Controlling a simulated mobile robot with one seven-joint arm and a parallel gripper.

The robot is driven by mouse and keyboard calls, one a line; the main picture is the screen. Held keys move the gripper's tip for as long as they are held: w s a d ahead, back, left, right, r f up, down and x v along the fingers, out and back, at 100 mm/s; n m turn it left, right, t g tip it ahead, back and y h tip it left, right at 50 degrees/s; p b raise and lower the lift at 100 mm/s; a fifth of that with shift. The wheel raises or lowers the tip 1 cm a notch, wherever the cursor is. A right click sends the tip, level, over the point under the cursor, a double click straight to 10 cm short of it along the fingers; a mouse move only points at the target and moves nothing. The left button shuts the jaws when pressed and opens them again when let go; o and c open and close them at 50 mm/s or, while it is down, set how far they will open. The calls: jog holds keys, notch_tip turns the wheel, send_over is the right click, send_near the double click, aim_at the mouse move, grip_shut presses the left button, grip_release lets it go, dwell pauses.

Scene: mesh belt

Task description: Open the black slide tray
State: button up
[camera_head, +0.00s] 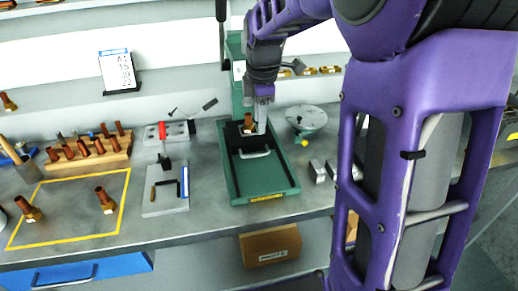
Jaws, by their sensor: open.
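The black slide tray (258,166) sits in the green base (234,191) of a press-like machine on the bench. It has a pale bar handle (255,155) on its front. A brown fitting (248,122) stands at the back of the tray, beside my gripper. My gripper (260,128) is open and points down over the rear part of the tray, behind the handle. Its fingers are small in view, and I cannot tell whether they touch anything.
A grey funnel-like dish (305,118) and small metal blocks (318,171) lie right of the green base. A wooden rack (90,154) with brown fittings and a yellow-outlined area (75,212) are at left. A cardboard box (270,246) is below the bench edge.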

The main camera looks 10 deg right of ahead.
aim_at(250, 139)
jog(key=f, duration=0.3)
jog(key=w+f, duration=0.1)
jog(key=f, duration=0.3)
jog(key=w+f+b, duration=0.1)
jog(key=f, duration=0.3)
jog(key=shift+f, duration=0.25)
jog(key=shift+c, duration=0.3)
grip_shut()
dwell(0.6)
